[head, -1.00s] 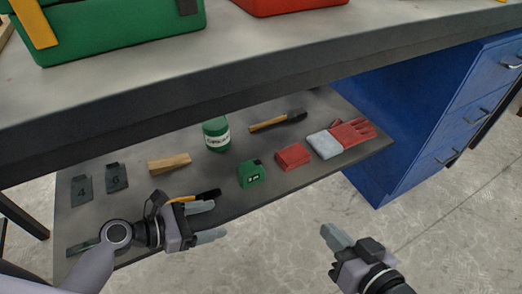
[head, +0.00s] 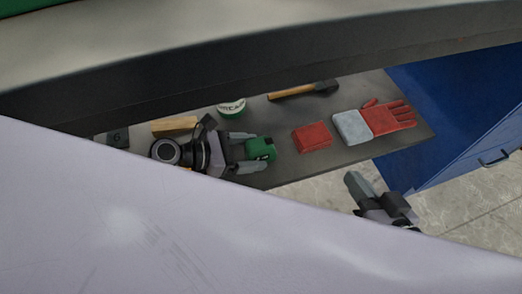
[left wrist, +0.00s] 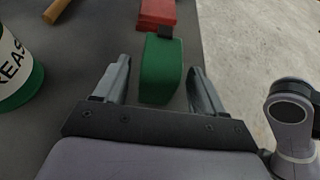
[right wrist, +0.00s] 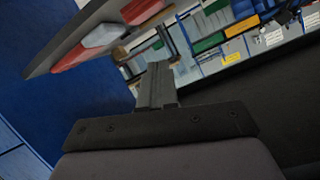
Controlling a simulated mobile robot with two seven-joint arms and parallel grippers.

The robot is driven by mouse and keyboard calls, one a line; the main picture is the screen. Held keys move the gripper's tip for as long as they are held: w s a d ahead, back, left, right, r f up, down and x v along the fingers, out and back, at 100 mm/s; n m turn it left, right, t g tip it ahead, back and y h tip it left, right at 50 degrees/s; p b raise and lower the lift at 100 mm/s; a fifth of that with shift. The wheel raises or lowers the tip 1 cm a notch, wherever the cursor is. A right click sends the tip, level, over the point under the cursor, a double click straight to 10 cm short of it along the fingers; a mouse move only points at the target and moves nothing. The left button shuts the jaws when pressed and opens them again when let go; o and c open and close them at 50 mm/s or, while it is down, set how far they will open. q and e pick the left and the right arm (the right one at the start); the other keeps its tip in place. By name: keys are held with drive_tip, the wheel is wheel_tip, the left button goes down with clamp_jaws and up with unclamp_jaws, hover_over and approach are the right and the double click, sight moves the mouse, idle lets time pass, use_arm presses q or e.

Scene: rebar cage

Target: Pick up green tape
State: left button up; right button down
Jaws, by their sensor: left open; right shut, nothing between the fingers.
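The green tape (head: 261,149) is a small green tape measure standing on the lower shelf. My left gripper (head: 249,152) is open, with one finger on each side of it. In the left wrist view the green tape (left wrist: 161,70) stands between the two open fingers (left wrist: 160,88), with a visible gap to each finger. My right gripper (head: 352,178) is off the shelf's front edge, over the floor. In the right wrist view its fingers (right wrist: 157,84) are together with nothing between them.
On the shelf (head: 345,97) are a red block (head: 312,137), red-grey gloves (head: 375,123), a hammer (head: 303,90), a grease can (head: 231,107) and a wooden block (head: 174,126). The bench top (head: 250,50) overhangs it. Blue drawers (head: 460,165) stand right.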

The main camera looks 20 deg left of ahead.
sight(263, 151)
use_arm(q)
drive_tip(key=b+x, duration=0.1)
drive_tip(key=x, duration=0.1)
drive_tip(key=shift+w+d+f, duration=0.2)
drive_tip(key=shift+f, duration=0.1)
drive_tip(key=shift+w+d, duration=0.25)
drive_tip(key=shift+d, duration=0.1)
use_arm(e)
drive_tip(key=shift+s+d+f+n+t+h, duration=0.1)
drive_tip(key=shift+d+n+t+h, duration=0.25)
drive_tip(key=shift+d, duration=0.3)
use_arm(q)
drive_tip(key=c, duration=1.2)
drive_tip(key=shift+c, duration=0.2)
